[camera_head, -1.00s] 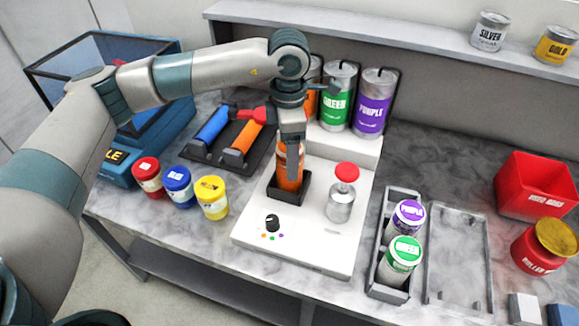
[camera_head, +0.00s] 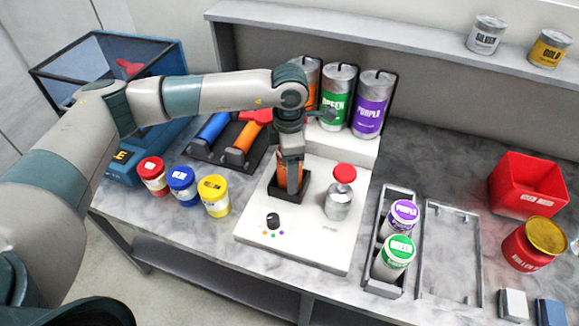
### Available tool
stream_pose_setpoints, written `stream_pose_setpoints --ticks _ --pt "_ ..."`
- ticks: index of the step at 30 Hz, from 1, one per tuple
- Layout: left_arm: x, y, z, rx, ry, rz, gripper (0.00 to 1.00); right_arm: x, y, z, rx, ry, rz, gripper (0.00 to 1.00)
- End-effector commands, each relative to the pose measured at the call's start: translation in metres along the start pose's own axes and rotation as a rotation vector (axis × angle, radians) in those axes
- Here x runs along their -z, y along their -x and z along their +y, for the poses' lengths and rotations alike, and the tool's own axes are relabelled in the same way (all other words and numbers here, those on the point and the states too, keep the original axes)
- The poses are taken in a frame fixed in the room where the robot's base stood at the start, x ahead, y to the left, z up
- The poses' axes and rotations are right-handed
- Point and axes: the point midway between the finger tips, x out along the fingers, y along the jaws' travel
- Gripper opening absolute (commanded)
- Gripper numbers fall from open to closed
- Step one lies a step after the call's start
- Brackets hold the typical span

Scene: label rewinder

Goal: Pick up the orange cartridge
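An orange cartridge (camera_head: 288,180) stands upright in a black square holder (camera_head: 277,195) on the white machine. My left gripper (camera_head: 291,162) points down from above at this cartridge, with its fingers at the upper part, hiding much of it. I cannot tell whether the fingers press on it. A second orange canister (camera_head: 313,72) stands in the rear rack, beside the green canister (camera_head: 336,97) and the purple canister (camera_head: 370,104), partly hidden by my arm. My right gripper is not in view.
The white machine (camera_head: 300,245) carries a red-topped metal cylinder (camera_head: 340,200) right of the holder, and a black knob (camera_head: 273,221) in front. Red, blue and yellow jars (camera_head: 214,197) stand left. A grey tray (camera_head: 366,285) with purple- and green-lidded jars and a red bin (camera_head: 528,185) are right.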

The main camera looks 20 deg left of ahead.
Motion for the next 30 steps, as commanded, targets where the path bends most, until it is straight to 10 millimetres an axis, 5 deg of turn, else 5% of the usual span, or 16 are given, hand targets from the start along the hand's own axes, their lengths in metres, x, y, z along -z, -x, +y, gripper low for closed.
stream_pose_setpoints --ticks 3,11,22,30 --pt "0.000 0.000 0.000 0.000 0.000 0.000 0.65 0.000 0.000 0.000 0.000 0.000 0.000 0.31" --pt "0.000 0.001 0.000 -0.001 0.000 -0.001 0.04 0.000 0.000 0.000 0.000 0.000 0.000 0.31" --pt "-0.001 0.007 0.001 -0.002 0.000 -0.003 0.04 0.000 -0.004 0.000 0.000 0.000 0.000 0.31" --pt "-0.001 0.039 0.001 -0.004 -0.001 -0.005 0.04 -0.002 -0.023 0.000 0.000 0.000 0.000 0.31"
